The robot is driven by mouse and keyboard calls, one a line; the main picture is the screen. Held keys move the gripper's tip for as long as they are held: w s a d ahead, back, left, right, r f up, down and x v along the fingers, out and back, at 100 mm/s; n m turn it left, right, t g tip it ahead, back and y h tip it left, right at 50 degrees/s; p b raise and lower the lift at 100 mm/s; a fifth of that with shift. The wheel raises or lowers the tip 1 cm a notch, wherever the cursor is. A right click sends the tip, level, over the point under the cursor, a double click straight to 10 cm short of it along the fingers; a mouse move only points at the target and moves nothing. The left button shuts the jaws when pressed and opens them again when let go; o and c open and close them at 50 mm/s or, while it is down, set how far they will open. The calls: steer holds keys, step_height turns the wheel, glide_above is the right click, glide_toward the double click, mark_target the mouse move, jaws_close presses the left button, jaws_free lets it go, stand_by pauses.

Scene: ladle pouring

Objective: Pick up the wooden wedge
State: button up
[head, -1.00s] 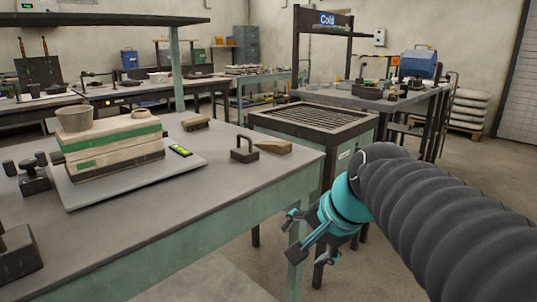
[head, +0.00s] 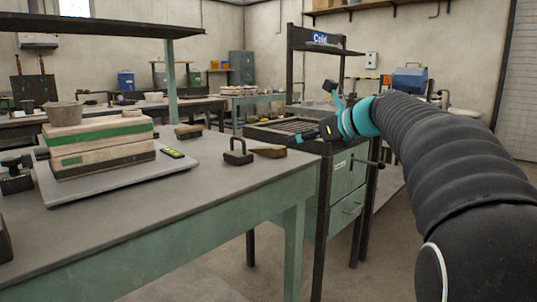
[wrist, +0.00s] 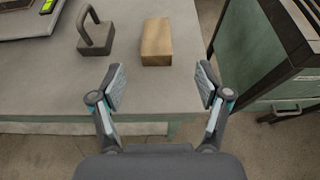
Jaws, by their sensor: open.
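The wooden wedge (head: 268,151) lies on the grey workbench (head: 200,195) near its right edge, just right of a dark metal weight with a loop handle (head: 237,152). In the wrist view the wedge (wrist: 157,42) is a brown block beyond my fingertips, roughly centred between them. My gripper (wrist: 160,88) is open and empty, its two padded fingers spread wide. In the head view my gripper (head: 335,112) is right of the wedge, by the bench's right end. The gap in height between gripper and wedge is hard to tell.
A stack of moulding boxes (head: 100,145) with a grey cup (head: 65,113) stands on a board at the left. A yellow-green level (head: 172,153) and a brush (head: 188,131) lie near it. A green cabinet with a grate top (head: 345,185) stands right of the bench.

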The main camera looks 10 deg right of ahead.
mark_target(272, 147)
steer(key=x, duration=0.4)
steer(key=shift+w+a+f, duration=0.15)
steer(key=shift+w+a, duration=0.05)
steer(key=shift+w, duration=0.05)
steer(key=shift+a+b+x, duration=0.25)
steer(key=shift+b+x, duration=0.4)
steer(key=shift+x, duration=2.05)
steer(key=shift+s, duration=0.15)
steer(key=c, duration=1.2)
